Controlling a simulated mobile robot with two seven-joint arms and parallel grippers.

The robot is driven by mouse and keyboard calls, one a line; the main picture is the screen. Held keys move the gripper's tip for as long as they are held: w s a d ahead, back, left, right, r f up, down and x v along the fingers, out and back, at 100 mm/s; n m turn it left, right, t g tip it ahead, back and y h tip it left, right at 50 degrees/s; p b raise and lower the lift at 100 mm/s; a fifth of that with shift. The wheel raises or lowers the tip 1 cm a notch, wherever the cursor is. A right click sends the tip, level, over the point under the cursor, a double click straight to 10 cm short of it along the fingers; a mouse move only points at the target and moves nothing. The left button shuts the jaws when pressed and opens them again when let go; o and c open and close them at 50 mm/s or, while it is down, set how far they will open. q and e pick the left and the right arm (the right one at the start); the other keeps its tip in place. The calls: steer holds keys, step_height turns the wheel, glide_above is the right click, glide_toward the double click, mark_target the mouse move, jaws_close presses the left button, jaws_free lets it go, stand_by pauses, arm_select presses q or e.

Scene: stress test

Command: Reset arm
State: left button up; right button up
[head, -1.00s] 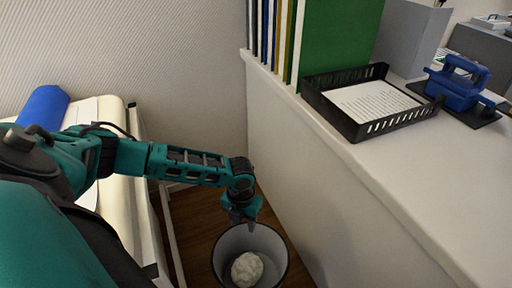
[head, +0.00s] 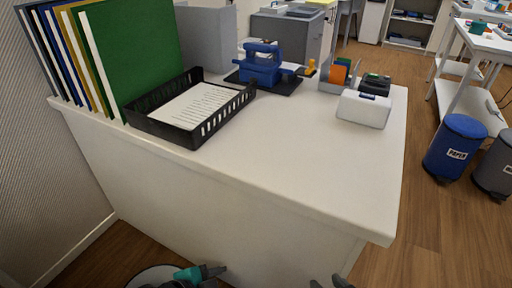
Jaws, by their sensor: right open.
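My right gripper (head: 330,283) shows only as two dark fingertips at the bottom edge, set apart, with nothing seen between them. Part of my left arm, teal and dark, shows at the bottom edge over the bin; its left gripper (head: 192,279) is mostly cut off and its jaws cannot be made out. The round grey bin (head: 147,276) stands on the floor in front of the counter, with only its rim area in view. Its contents are hidden now.
The white counter (head: 285,165) fills the middle. On it are upright folders (head: 135,50), a black paper tray (head: 215,125), a blue hole punch (head: 262,65) and a white box (head: 363,109). A blue paper bin (head: 455,148) stands at right.

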arm_select(q)
steer(key=s+a+r+n+t+y+p, duration=0.2)
steer(key=a+r+n+p, duration=0.2)
steer(key=r+n+p, duration=0.2)
steer(key=s+a+r+n+t+y+p, duration=0.2)
steer(key=a+r+n+p, duration=0.3)
steer(key=r+n+p, duration=0.2)
step_height(320, 180, up, 2)
steer(key=p, duration=0.2)
steer(key=shift+a+p, duration=0.15)
steer(key=shift+p, duration=0.2)
arm_select(e)
steer(key=s+d+r, duration=0.1)
steer(key=d+r, duration=0.2)
steer(key=r, duration=0.8)
steer(key=shift+s+r+h, duration=0.2)
steer(key=shift+r+h, duration=0.05)
steer(key=shift+h, duration=0.15)
steer(key=shift+s+f, duration=0.1)
steer(key=shift+s, duration=0.05)
